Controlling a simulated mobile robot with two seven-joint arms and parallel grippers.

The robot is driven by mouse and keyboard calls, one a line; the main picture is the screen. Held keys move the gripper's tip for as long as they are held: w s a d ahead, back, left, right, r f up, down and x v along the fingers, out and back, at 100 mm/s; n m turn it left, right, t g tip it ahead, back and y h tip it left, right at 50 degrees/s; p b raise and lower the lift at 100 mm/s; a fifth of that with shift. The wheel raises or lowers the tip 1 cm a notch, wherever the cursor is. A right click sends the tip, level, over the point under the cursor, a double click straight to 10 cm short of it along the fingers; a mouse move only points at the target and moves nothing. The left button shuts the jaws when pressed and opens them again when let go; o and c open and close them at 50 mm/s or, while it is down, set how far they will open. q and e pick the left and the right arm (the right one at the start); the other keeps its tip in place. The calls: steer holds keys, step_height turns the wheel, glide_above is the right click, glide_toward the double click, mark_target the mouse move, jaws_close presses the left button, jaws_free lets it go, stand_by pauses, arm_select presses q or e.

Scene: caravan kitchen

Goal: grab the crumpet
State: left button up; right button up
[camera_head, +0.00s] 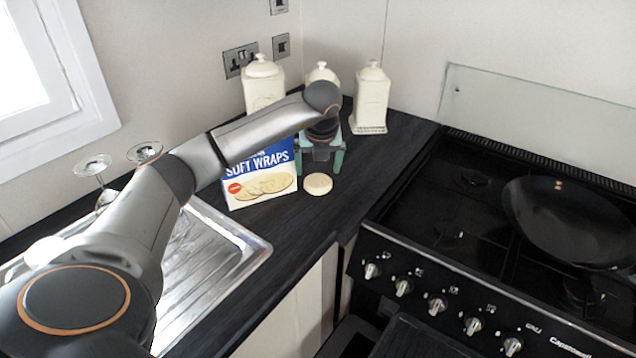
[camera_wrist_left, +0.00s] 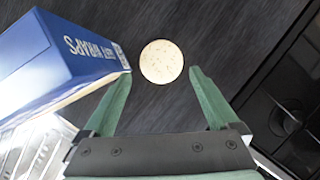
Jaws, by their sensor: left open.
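The crumpet (camera_head: 318,184) is a small, round, pale disc lying flat on the dark worktop, just right of the soft wraps box. It also shows in the left wrist view (camera_wrist_left: 161,62), ahead of the fingertips and roughly centred between them. My left gripper (camera_head: 320,168) is open and empty behind the crumpet in the head view, its green fingers pointing down. In the left wrist view the two green fingers (camera_wrist_left: 160,75) are spread wide, apart from the crumpet. My right gripper is not in view.
The blue and white soft wraps box (camera_head: 262,178) stands close to the left finger. White canisters (camera_head: 371,98) stand behind my gripper. A steel sink (camera_head: 222,262) with glasses (camera_head: 93,166) is at left. The hob with a black pan (camera_head: 568,222) is at right.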

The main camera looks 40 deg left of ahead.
mark_target(318, 181)
arm_select(q)
steer(key=shift+p+x, duration=0.4)
steer(key=shift+x, duration=2.35)
steer(key=shift+d, duration=0.15)
steer(key=c, duration=1)
